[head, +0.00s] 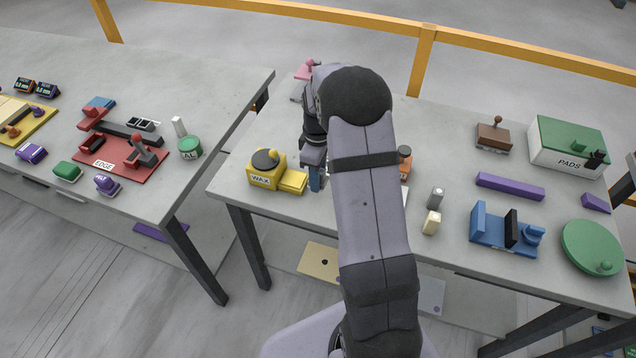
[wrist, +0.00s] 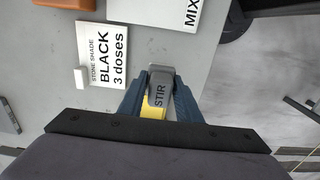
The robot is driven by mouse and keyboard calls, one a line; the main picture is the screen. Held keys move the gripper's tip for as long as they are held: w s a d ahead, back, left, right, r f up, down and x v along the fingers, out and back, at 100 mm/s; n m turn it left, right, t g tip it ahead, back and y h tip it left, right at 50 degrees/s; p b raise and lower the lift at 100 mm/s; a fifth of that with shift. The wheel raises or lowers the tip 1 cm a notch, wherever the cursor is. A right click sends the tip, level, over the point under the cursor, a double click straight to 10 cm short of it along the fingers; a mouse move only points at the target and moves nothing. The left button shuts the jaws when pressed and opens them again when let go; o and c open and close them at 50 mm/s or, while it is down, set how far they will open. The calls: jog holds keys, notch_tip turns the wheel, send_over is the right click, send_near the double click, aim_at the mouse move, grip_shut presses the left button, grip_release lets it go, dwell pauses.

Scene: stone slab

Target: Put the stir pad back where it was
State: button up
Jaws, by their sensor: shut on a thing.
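The stir pad (wrist: 160,85) is a small grey block marked STIR in the wrist view. My gripper (wrist: 158,100) has its blue fingers on both sides of it and is shut on it. Something yellow (wrist: 153,112) shows between the fingers, just below the pad; I cannot tell whether they touch. In the head view my gripper (head: 316,178) is low over the right table, just right of the yellow WAX box (head: 264,178) and its yellow block (head: 293,182). My arm hides much of the table there, and the pad cannot be made out in that view.
A card reading BLACK 3 doses (wrist: 103,55) and a MIX card (wrist: 160,12) lie nearby. A blue holder (head: 490,232), purple bar (head: 510,186), PADS box (head: 565,150) and green disc (head: 590,245) stand farther right. A gap separates the left table (head: 215,100).

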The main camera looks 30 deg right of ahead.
jog(key=shift+f+p, duration=0.6)
jog(key=shift+f, duration=1.25)
jog(key=shift+f, duration=0.15)
jog(key=o, duration=0.9)
jog(key=shift+o, duration=0.2)
notch_tip(320, 180, up, 11)
jog(key=b, duration=0.3)
jog(key=shift+b, duration=0.3)
jog(key=shift+r, duration=0.65)
